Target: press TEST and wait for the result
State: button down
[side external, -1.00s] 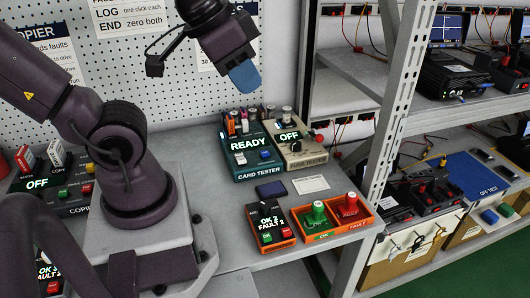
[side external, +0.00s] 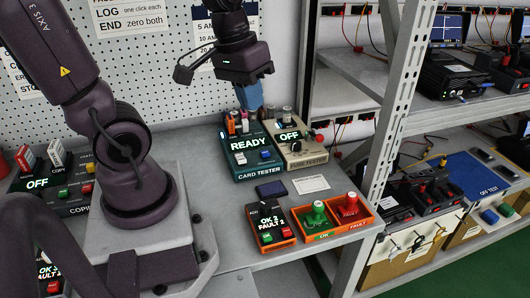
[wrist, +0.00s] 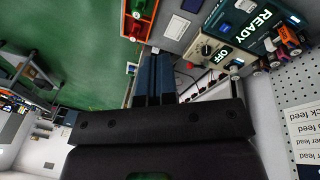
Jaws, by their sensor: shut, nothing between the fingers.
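The dark teal card tester (side external: 262,172) stands on the bench, and its screen reads READY (side external: 252,144). A small blue button (side external: 265,155) sits below the screen; I cannot read its label. Several coloured items stand upright along the tester's back edge. My gripper (side external: 252,107) is shut and empty, its blue fingers pointing down near that back edge; their exact height above the bench is unclear. In the wrist view the shut fingers (wrist: 154,56) show in the middle, with the card tester (wrist: 233,14) to the upper right, apart from them.
The beige fuse tester (side external: 306,160), reading OFF, stands right beside the card tester. A metal shelf post (side external: 392,110) rises at right.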

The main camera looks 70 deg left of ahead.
jog(key=w+a+f+n+h, duration=0.25)
jog(key=a+f+n, duration=0.2)
jog(key=n, duration=0.45)
jog(key=n+t, duration=0.6)
jog(key=n, duration=2.1)
send_over(264, 151)
notch_tip(264, 151, down, 9)
jog(key=shift+r+y, duration=0.15)
jog(key=shift+y, duration=0.2)
jog(key=shift+f, duration=4.4)
jog(key=shift+f, duration=0.4)
